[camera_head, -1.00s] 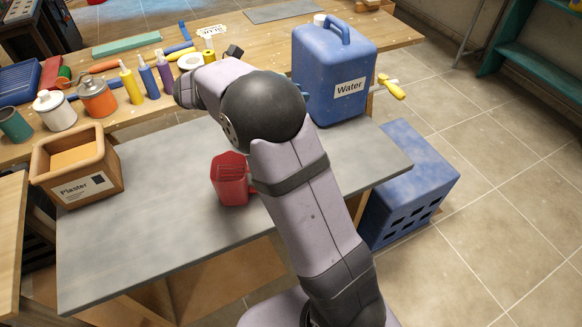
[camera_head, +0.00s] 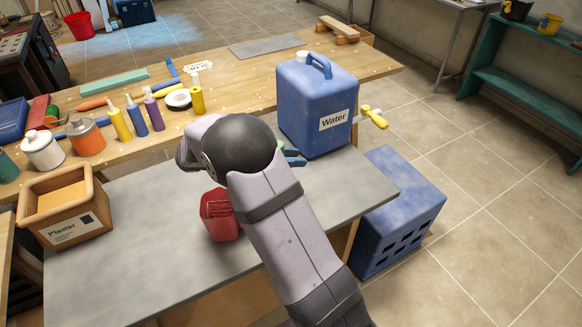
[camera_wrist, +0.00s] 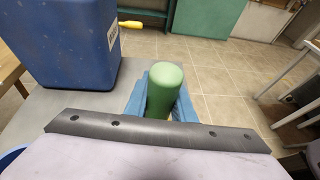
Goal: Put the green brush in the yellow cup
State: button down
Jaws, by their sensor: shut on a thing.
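My gripper (camera_wrist: 160,105) has blue fingers and is shut on the green brush (camera_wrist: 165,85). In the wrist view the brush shows as a rounded green handle end; its bristles are hidden. In the head view my gripper (camera_head: 292,156) only partly shows past my arm, near the lower left of the blue water tank. A small yellow bucket-like cup (camera_head: 549,24) stands on the teal shelf at the far top right, well away from my gripper.
A red holder (camera_head: 220,216) stands on the grey board (camera_head: 130,265) beside my arm. The blue water tank (camera_head: 318,105) with a yellow tap stands behind my gripper. A plaster box (camera_head: 64,212) is at left. Bottles line the wooden bench (camera_head: 235,75). Tiled floor separates bench and shelf.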

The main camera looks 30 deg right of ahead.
jog(key=shift+f+p, duration=0.3)
jog(key=shift+f, duration=1.65)
jog(key=c, duration=1.5)
grip_release()
jog(key=b+v, duration=0.2)
jog(key=v, duration=1)
jog(key=shift+b, duration=0.35)
